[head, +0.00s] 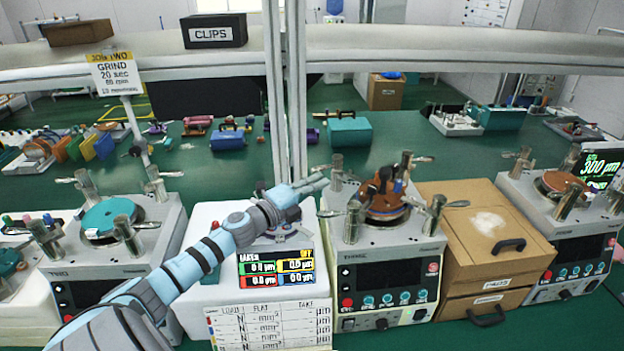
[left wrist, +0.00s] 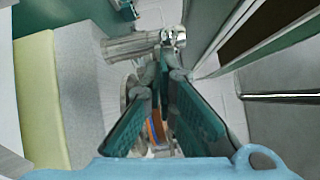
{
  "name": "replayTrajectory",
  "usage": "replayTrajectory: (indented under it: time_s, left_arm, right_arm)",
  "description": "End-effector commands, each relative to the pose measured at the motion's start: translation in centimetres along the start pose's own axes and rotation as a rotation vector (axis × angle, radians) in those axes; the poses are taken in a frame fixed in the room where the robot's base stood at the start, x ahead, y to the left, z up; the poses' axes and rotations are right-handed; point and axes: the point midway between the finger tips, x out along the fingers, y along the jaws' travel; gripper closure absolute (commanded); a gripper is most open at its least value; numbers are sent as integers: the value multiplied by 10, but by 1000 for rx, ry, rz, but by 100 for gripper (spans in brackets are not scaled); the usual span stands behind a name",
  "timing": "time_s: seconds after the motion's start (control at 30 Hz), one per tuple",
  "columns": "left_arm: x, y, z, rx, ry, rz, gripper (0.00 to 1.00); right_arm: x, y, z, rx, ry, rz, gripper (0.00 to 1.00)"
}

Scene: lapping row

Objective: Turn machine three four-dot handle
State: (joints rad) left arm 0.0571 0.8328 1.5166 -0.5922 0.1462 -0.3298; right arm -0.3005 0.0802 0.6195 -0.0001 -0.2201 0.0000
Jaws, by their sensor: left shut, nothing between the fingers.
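Machine three (head: 388,262) is a grey lapping machine with a dark front panel. An orange-brown piece (head: 384,192) sits on its top among several metal posts with lever handles. My left gripper (head: 318,184) reaches in from the left, its tip near the back-left post (head: 337,168). In the left wrist view the gripper's teal-padded fingers (left wrist: 163,75) are closed together, with nothing held. A metal lever handle (left wrist: 135,44) with a round end lies just beyond the fingertips; I cannot tell whether they touch. Handle dots are too small to read. My right gripper is not in view.
A white unit with a coloured display (head: 276,268) stands left of machine three, under my left arm. Machine two (head: 110,235) is further left. A wooden drawer box (head: 490,240) stands right of machine three. A vertical post (head: 296,90) rises behind the gripper.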

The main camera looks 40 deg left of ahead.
Motion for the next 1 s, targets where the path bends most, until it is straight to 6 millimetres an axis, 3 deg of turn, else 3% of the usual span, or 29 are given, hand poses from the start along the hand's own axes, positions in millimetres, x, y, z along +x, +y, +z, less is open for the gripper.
replayTrajectory:
  time_s: [0.03,0.4,1.0]
  left_arm:
    - [4,-7,-1,0,19,-10,100]
    - [5,3,15,3,31,-11,100]
    - [2,3,26,3,28,-11,100]
  right_arm:
    - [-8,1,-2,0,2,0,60]
    - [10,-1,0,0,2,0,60]
    - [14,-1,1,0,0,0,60]
